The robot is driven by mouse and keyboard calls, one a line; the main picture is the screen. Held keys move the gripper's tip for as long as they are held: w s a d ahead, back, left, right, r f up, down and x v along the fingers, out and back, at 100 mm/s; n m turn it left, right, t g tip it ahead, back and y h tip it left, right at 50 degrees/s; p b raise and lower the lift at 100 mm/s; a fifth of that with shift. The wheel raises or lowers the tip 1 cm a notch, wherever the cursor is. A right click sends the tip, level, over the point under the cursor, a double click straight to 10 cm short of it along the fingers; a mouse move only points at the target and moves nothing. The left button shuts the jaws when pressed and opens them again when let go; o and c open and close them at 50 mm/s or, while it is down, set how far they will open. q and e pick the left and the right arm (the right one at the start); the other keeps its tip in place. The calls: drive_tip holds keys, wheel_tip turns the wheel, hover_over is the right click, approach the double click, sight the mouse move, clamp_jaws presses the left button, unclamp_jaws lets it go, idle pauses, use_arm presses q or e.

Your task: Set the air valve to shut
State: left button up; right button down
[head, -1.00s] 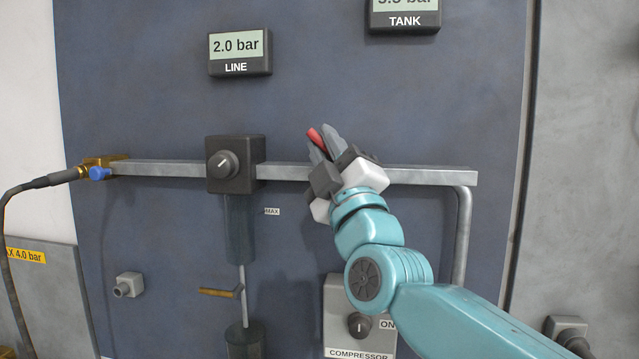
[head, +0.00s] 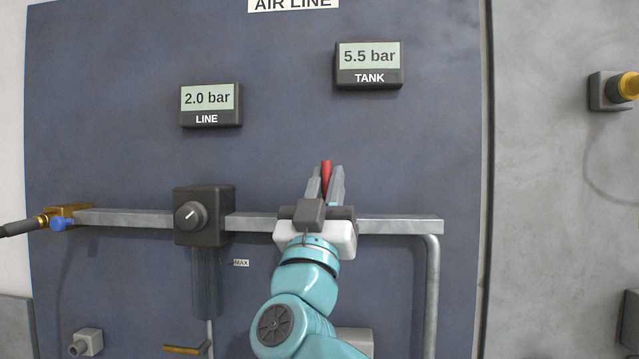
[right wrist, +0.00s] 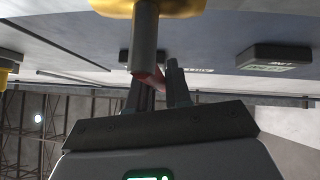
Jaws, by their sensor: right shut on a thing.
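The air valve shows as a red handle (head: 326,168) on the grey air pipe (head: 400,226), right of the regulator. The handle stands roughly upright, across the pipe. My right gripper (head: 325,184) comes from below and is shut on the handle, with a finger on each side. The valve's body is hidden behind the gripper in the head view. In the right wrist view the red handle (right wrist: 152,80) lies between the fingers, close to a yellow part (right wrist: 170,8) at the top. My left gripper is not in view.
The LINE display (head: 210,98) reads 2.0 bar and the TANK display (head: 368,58) 5.5 bar. A black regulator (head: 203,232) with a knob sits on the pipe to the left. A brass fitting (head: 68,212) with a blue part and hose is at the pipe's left end.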

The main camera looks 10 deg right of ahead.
drive_tip(key=shift+d+m+g+h, duration=0.2)
drive_tip(key=shift+m+g+h, duration=0.2)
drive_tip(key=shift+m+h, duration=0.45)
drive_tip(key=c, duration=1.2)
unclamp_jaws()
drive_tip(key=shift+o, duration=0.2)
drive_tip(key=shift+n, duration=0.25)
